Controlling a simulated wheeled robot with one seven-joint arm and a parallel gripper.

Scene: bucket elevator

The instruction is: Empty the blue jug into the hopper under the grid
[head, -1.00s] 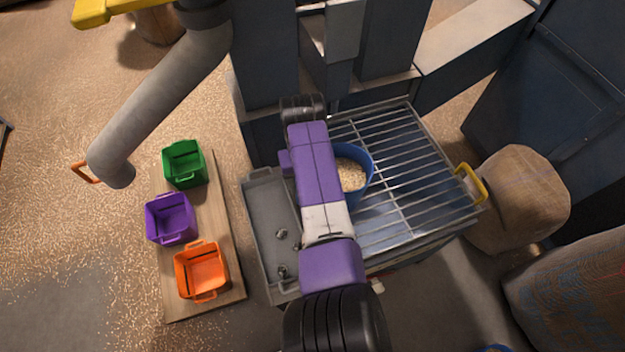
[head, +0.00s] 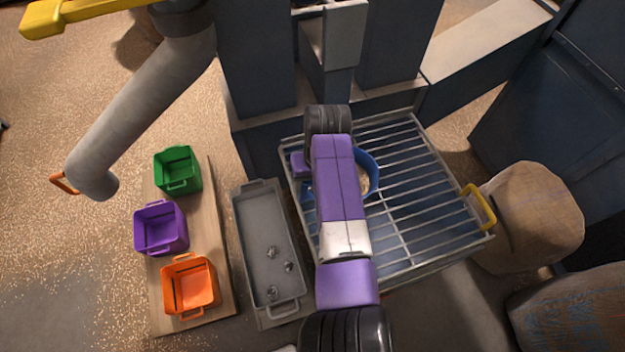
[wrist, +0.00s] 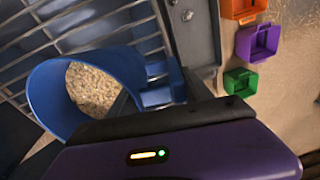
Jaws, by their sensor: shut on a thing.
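The blue jug (head: 369,166) is above the left part of the metal grid (head: 432,196), partly hidden by my arm in the head view. In the wrist view the jug (wrist: 48,92) shows its round mouth with pale grain (wrist: 92,88) inside. I cannot tell how far it is tilted. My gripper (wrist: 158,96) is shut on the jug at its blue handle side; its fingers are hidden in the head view. The hopper lies under the grid, and its inside shows only between the bars.
A grey tray (head: 246,222) with several small metal pieces lies left of the grid. Green (head: 178,170), purple (head: 161,228) and orange (head: 190,286) bins stand on a board. A grey pipe (head: 140,110) slants at upper left. A sack (head: 535,215) stands right of the yellow handle (head: 480,205).

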